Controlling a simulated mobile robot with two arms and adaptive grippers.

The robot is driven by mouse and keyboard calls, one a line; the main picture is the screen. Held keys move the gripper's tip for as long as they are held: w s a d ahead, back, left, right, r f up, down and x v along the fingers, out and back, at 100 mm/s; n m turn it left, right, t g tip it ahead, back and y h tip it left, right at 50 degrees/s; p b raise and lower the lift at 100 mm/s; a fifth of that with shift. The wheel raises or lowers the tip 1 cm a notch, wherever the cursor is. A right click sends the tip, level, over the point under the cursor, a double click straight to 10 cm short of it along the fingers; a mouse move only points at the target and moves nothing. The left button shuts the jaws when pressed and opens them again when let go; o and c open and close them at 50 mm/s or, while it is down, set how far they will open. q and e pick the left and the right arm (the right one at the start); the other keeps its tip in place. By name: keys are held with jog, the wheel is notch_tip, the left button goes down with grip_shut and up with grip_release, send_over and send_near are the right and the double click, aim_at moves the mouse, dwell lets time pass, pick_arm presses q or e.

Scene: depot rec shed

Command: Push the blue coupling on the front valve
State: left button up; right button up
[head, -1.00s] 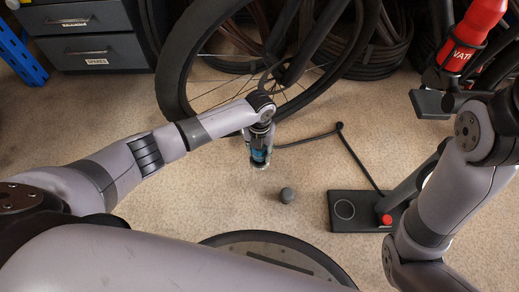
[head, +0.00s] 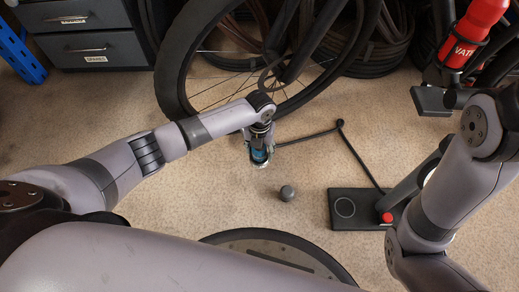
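My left gripper (head: 260,163) points down in front of the spoked bicycle wheel (head: 172,75), in the head view. Its fingers are around the blue coupling (head: 258,154), of which only a small blue part shows between them. A thin black hose (head: 305,137) leaves the gripper to the right, bends, and runs down to the floor pump (head: 341,224). I cannot make out the front valve; the gripper and wrist hide part of the wheel rim. My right arm stands at the right, and its gripper is out of view.
A red bottle (head: 476,30) stands at the upper right. A dark drawer cabinet (head: 100,25) is at the upper left. Black tyres (head: 362,60) are at the back. Carpet between is clear.

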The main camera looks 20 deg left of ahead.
pick_arm(q)
jog(key=shift+o, duration=0.7)
notch_tip(320, 180, up, 8)
jog(key=shift+f, duration=0.25)
